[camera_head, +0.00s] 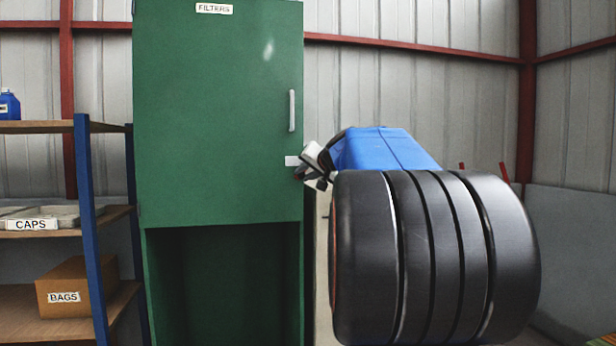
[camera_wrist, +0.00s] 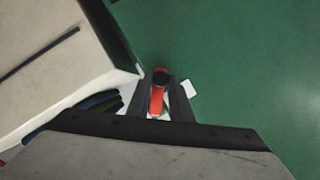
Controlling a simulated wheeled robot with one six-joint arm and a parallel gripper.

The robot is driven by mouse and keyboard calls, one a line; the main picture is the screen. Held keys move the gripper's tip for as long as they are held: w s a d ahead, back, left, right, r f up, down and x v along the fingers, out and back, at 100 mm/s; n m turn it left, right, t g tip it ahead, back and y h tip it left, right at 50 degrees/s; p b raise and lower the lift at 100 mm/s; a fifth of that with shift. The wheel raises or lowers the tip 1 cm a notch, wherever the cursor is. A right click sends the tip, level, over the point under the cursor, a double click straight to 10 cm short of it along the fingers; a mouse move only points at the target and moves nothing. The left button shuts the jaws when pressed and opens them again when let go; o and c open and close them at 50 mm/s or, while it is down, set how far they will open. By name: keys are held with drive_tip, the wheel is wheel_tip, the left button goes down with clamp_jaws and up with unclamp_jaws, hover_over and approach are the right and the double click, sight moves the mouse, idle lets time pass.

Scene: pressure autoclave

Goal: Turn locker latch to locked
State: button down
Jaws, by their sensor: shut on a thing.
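The green locker (camera_head: 218,110) stands upright with its upper door flush, labelled FILTERS. My gripper (camera_head: 311,164) is at the door's right edge, below the pale vertical handle (camera_head: 292,111), beside a small white plate (camera_head: 292,160). In the wrist view, the red latch lever (camera_wrist: 157,100) with a dark round end lies between the two dark fingers of my gripper (camera_wrist: 161,92), which is shut on it. The white plate (camera_wrist: 189,89) shows just right of the fingers. The latch is hidden in the head view, and I cannot tell its locked or unlocked position.
An open shelf (camera_head: 88,127) with blue posts stands to the left, holding a CAPS tray (camera_head: 55,216) and a BAGS box (camera_head: 80,288). The locker's lower part is an open, dark recess (camera_head: 225,285). My own arm fills the right foreground before a ribbed metal wall (camera_head: 420,85).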

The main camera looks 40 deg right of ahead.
drive_tip(key=shift+w+a+r+m+t+y, duration=0.2)
drive_tip(key=shift+r+m+t, duration=0.4)
drive_tip(key=shift+m, duration=0.75)
drive_tip(key=shift+w+a+r+m+t+y, duration=0.1)
drive_tip(key=shift+a+r+m+t+y, duration=0.15)
drive_tip(key=shift+r+m+t, duration=0.8)
drive_tip(key=shift+w+a+m+t+y, duration=0.15)
drive_tip(key=shift+a+m+t+y, duration=0.15)
drive_tip(key=shift+m, duration=1.4)
drive_tip(key=shift+r, duration=0.1)
drive_tip(key=c, duration=1.6)
unclamp_jaws()
drive_tip(key=shift+s, duration=0.1)
drive_tip(key=s+a, duration=0.1)
drive_tip(key=s, duration=1)
drive_tip(key=s+a, duration=0.1)
drive_tip(key=s, duration=0.5)
drive_tip(key=shift+a, duration=0.3)
